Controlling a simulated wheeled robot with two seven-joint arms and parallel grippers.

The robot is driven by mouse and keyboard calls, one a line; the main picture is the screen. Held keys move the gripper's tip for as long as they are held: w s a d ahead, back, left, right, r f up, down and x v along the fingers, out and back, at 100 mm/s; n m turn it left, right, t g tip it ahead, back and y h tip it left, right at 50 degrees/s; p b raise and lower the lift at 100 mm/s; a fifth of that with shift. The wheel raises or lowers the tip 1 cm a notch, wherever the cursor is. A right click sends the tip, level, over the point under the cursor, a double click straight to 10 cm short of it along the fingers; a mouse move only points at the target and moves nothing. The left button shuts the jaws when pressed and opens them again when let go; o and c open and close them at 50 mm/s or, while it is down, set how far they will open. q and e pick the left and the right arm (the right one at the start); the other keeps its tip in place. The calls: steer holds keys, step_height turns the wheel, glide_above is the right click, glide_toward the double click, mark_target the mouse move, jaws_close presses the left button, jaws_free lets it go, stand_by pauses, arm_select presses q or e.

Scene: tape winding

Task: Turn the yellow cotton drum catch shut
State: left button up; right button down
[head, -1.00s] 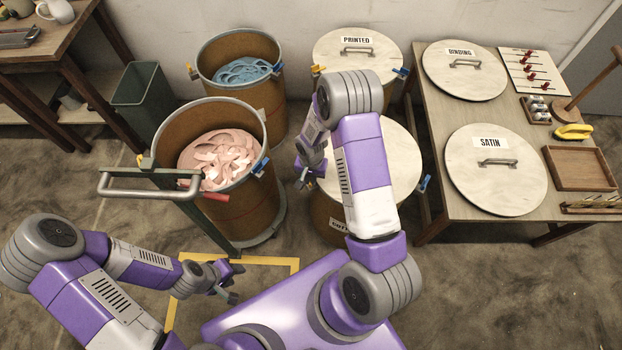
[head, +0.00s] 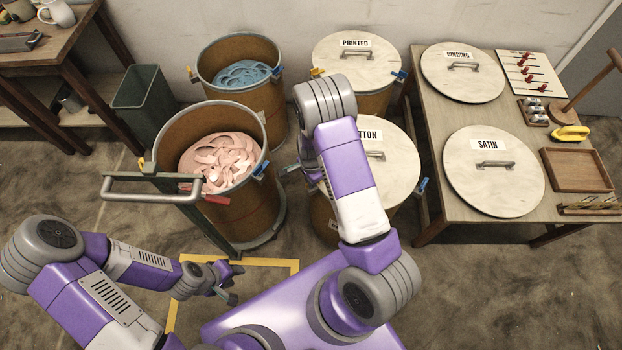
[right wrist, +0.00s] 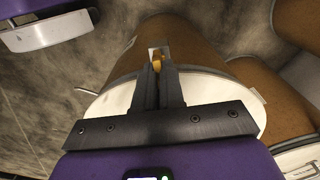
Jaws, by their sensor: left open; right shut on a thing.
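The cotton drum stands in the middle of the head view under a pale lid (head: 399,165) whose label reads "TTON", the rest hidden by my right arm. Its yellow catch (right wrist: 157,60) shows in the right wrist view at the drum's rim, between the fingertips of my right gripper (right wrist: 158,76), which is shut on it. The catch is mostly covered by the fingers, so its angle is hard to tell. In the head view the arm hides the catch. My left gripper (head: 229,283) is open and empty, low over the floor by the yellow floor line.
An open drum (head: 158,130) with pink tape stands left of the cotton drum, a cart handle (head: 150,196) before it. Behind are an open drum of blue tape and the printed drum. A table (head: 430,222) with binding and satin lids is at the right.

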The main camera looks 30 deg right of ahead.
steer(key=shift+m, duration=0.4)
steer(key=c, duration=1.2)
jaws_free()
steer(key=shift+c, duration=0.2)
step_height(320, 180, up, 8)
steer(key=p, duration=0.3)
steer(key=shift+f, duration=0.2)
steer(key=shift+s+f, duration=0.1)
